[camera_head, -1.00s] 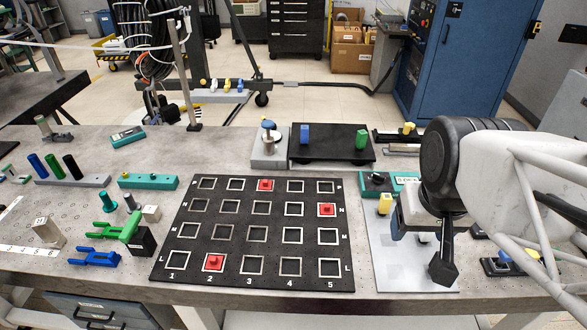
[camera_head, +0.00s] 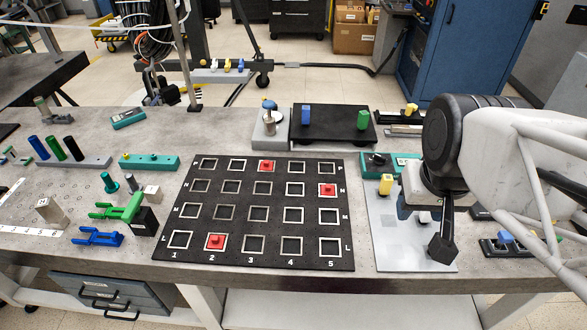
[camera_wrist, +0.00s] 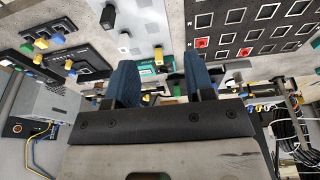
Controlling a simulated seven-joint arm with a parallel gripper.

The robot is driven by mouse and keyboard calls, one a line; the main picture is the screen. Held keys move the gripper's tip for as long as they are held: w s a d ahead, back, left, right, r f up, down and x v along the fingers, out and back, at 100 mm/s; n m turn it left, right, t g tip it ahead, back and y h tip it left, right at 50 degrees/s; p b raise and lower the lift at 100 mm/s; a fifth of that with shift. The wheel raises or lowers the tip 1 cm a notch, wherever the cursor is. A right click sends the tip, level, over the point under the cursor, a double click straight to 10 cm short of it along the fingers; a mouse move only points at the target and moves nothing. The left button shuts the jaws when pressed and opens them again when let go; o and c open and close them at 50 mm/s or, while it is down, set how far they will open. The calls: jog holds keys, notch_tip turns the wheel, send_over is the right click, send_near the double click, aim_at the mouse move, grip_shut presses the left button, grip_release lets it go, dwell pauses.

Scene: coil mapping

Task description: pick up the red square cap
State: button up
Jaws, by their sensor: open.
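Three red square caps show on the black grid board (camera_head: 204,258). One cap (camera_head: 266,166) is in the far row, column 3. One cap (camera_head: 327,190) is at the right, row N, column 5. One cap (camera_head: 215,242) is in the near row L, column 2. Two red caps also show in the wrist view, one nearer (camera_wrist: 201,42) and one farther right (camera_wrist: 245,52). My gripper (camera_wrist: 164,80) is open, with no object visibly held between its blue-grey fingers. In the head view it hangs right of the board, over the light grey plate (camera_head: 386,250), apart from all the caps.
A yellow block (camera_head: 386,184) stands on the grey plate near my gripper. A black platform (camera_head: 335,130) with blue and green blocks is behind the board. Green and blue forked pieces (camera_head: 100,237) lie left of it. Most grid squares are empty.

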jog(key=w+a+f+n, duration=0.3)
jog(key=w+a+n, duration=0.2)
jog(key=w+a, duration=0.25)
jog(key=n+g+y, duration=0.2)
jog(key=n+g, duration=0.1)
jog(key=n, duration=1)
send_over(215, 237)
notch_tip(215, 237, down, 17)
jog(key=shift+d+f, duration=0.1)
jog(key=shift+d, duration=0.4)
jog(key=shift+f, duration=0.1)
jog(key=shift+a+f, duration=0.15)
jog(key=shift+f, duration=1.05)
jog(key=shift+f, duration=0.1)
